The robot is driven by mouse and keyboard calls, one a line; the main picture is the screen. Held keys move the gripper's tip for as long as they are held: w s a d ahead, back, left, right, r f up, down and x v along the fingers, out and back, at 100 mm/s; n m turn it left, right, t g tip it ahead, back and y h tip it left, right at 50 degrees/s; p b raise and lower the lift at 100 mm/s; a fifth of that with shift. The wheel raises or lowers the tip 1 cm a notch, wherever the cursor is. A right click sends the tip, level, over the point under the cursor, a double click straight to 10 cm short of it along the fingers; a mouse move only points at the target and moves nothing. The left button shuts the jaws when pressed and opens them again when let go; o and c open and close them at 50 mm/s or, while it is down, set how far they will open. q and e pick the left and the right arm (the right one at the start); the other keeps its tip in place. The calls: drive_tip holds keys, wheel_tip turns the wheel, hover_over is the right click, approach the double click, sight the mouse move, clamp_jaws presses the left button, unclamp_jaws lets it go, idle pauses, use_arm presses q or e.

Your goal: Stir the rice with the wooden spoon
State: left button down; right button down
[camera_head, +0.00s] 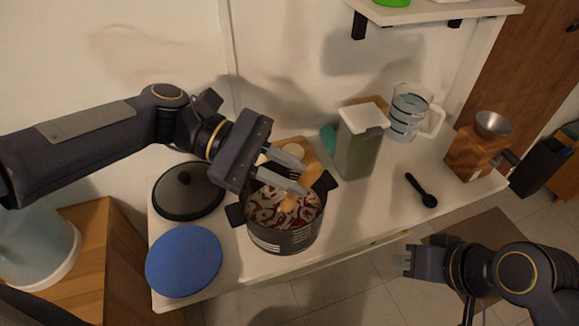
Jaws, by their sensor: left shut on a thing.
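A dark pot (284,238) stands on the white counter with a reddish-brown and whitish mixture (262,211) inside. My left gripper (303,180) is over the pot and shut on the wooden spoon (311,178). The spoon slants down, with its lower end at the mixture inside the pot. The gripper fingers hide part of the spoon and of the pot's far rim. My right gripper (404,261) is low at the right, in front of the counter, away from the pot. It appears empty; its finger opening is too small to judge.
A dark lid (188,190) and a blue round lid (184,260) lie left of the pot. A green container (357,145), a measuring jug (408,112), a black spoon (422,191) and a wooden grinder (473,153) stand or lie to the right. Counter space before the green container is clear.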

use_arm(q)
drive_tip(key=shift+w+a+f+b, duration=0.3)
drive_tip(key=shift+w+f+b, duration=0.5)
drive_tip(key=shift+f, duration=1.05)
drive_tip(key=shift+w+a+f+b, duration=0.25)
drive_tip(key=shift+w+f+b, duration=0.55)
drive_tip(key=shift+f, duration=1.05)
drive_tip(key=shift+w+a+f+b, duration=0.4)
drive_tip(key=shift+w+f, duration=0.65)
drive_tip(key=shift+f, duration=0.8)
drive_tip(key=shift+d, duration=0.1)
